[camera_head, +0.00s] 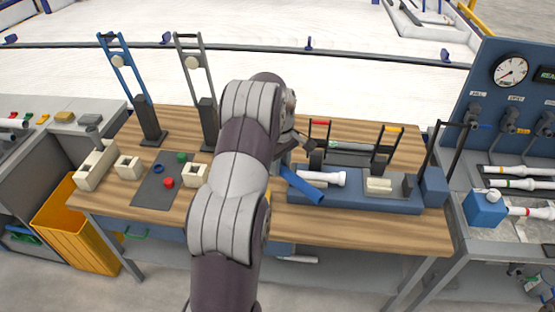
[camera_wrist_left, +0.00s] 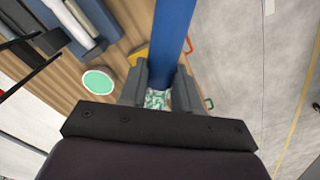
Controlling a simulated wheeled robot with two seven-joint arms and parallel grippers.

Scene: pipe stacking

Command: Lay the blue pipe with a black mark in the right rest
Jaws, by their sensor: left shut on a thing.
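A blue pipe (camera_head: 303,188) slants down to the right from my left gripper (camera_head: 283,160) in the head view. In the left wrist view the pipe (camera_wrist_left: 174,30) runs between the two grey fingers (camera_wrist_left: 162,78), which are shut on it. No black mark shows on the visible part. The pipe's near end overlaps the left front of the blue rest fixture (camera_head: 362,201) in the head view; I cannot tell whether they touch. A white pipe (camera_head: 325,177) lies at the fixture's left part. My forearm hides part of the table. My right gripper is not in view.
Black uprights with a red top (camera_head: 320,123) and a yellow top (camera_head: 391,128) stand at the fixture. Two tall stands, blue (camera_head: 123,70) and grey (camera_head: 196,66), rise at the back left. A dark mat (camera_head: 154,194) with small parts lies left of my arm.

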